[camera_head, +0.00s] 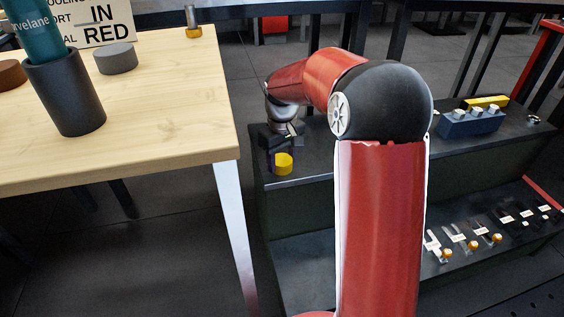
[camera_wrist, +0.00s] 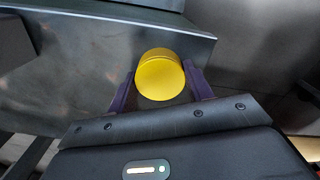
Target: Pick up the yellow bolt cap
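The yellow bolt cap (camera_head: 283,163) is a short round cylinder near the left front corner of the dark shelf unit's top. In the wrist view the cap (camera_wrist: 160,78) sits centred between the two purple fingers of my gripper (camera_wrist: 160,88). The fingers reach along both its sides, with very narrow or no gaps; contact is not clear. In the head view my gripper (camera_head: 275,152) points down at the cap, with a purple finger just left of it. I cannot tell whether the cap rests on the shelf or is slightly raised.
The dark shelf unit (camera_head: 310,172) bears a blue block (camera_head: 470,123) with light pegs and a yellow item (camera_head: 486,102) at right. Its lower shelf holds several small labelled parts. A wooden table (camera_head: 160,120) with a dark cup (camera_head: 66,95) stands close at left.

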